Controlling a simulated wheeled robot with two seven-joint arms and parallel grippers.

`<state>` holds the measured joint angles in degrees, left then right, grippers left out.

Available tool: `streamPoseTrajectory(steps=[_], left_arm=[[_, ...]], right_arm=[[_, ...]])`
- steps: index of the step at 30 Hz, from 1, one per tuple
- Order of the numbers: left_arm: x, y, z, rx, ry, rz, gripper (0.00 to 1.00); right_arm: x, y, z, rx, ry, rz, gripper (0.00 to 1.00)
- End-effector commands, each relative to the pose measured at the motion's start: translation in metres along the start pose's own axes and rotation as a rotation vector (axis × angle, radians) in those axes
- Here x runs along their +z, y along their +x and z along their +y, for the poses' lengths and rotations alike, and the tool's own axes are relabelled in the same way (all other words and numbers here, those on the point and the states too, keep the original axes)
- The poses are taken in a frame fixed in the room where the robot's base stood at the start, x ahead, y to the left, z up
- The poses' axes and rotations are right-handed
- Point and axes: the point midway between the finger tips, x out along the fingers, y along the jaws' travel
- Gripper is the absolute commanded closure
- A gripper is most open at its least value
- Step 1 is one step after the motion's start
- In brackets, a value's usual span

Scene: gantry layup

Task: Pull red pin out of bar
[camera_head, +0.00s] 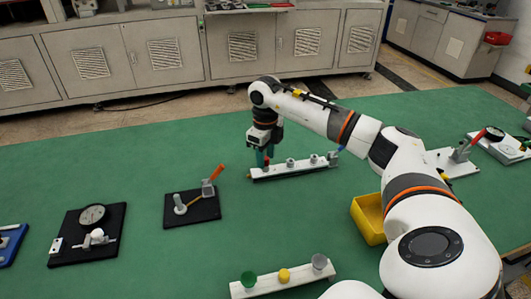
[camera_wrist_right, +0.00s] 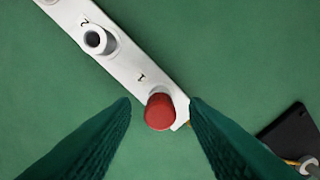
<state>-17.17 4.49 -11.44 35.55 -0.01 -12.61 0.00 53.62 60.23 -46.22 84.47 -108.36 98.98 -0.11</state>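The white bar (camera_head: 292,170) lies on the green table in the head view, with several upright sockets along it. In the right wrist view the bar (camera_wrist_right: 118,62) runs diagonally, with a hollow socket (camera_wrist_right: 96,40) marked 2. The red pin (camera_wrist_right: 159,112) stands at the bar's end near the mark 1. My right gripper (camera_head: 264,158) points down over the bar's left end. In the wrist view its two green fingers (camera_wrist_right: 160,104) are apart, one on each side of the red pin, with green showing between pin and fingers. My left gripper is out of view.
A yellow bin (camera_head: 358,218) stands beside my right arm. A white holder with coloured cups (camera_head: 300,280) is in front. A black base with an orange-handled clamp (camera_head: 192,219) and a dial gauge fixture (camera_head: 118,215) stand left. Green table is clear between them.

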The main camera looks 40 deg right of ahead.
Motion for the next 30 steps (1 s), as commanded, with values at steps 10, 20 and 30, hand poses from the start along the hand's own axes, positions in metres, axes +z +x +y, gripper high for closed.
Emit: streamPoseTrajectory(steps=[10, 20, 30], left_arm=[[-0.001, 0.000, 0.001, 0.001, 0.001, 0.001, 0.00], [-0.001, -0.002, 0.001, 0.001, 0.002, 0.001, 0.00], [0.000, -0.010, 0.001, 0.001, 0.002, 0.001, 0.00]], right_arm=[[0.000, -0.001, 0.000, 0.000, 0.000, 0.000, 0.93], [0.000, -0.003, 0.000, 0.000, 0.000, 0.001, 1.00], [0.000, -0.012, 0.000, 0.001, 0.001, 0.002, 1.00]])
